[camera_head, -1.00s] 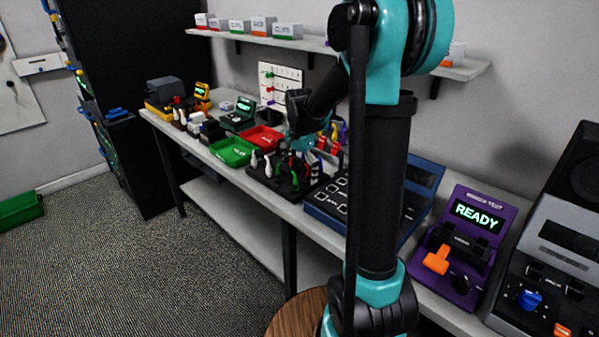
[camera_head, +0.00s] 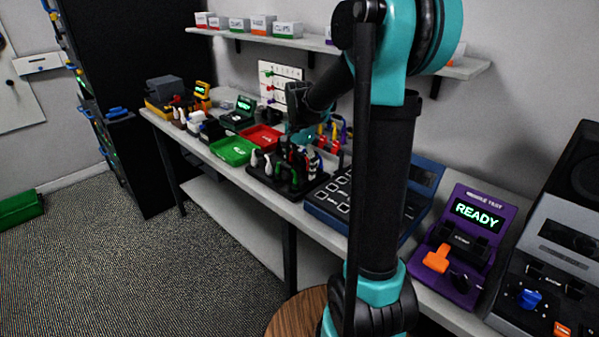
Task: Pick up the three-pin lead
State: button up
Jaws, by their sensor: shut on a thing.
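My gripper (camera_head: 298,140) is small and dark at the far part of the workbench, above the back of a black rack (camera_head: 262,178). The rack holds several upright leads or plugs with white, black, green and red ends. My gripper is shut on a lead, but its fingertips and what they hold are too small and dark to make out clearly. I cannot pick out the three-pin lead by its pins among the crowded plugs.
A green tray (camera_head: 233,151) and a red tray (camera_head: 262,137) lie left of the rack. A dark blue keypad unit (camera_head: 328,203) stands right of it. A purple tester (camera_head: 462,245) reads READY. A white peg board (camera_head: 281,76) stands behind, below a shelf (camera_head: 320,43) with labelled boxes.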

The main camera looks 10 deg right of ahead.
notch_tip(320, 180, up, 21)
jog(key=shift+r, duration=0.15)
dwell(0.6)
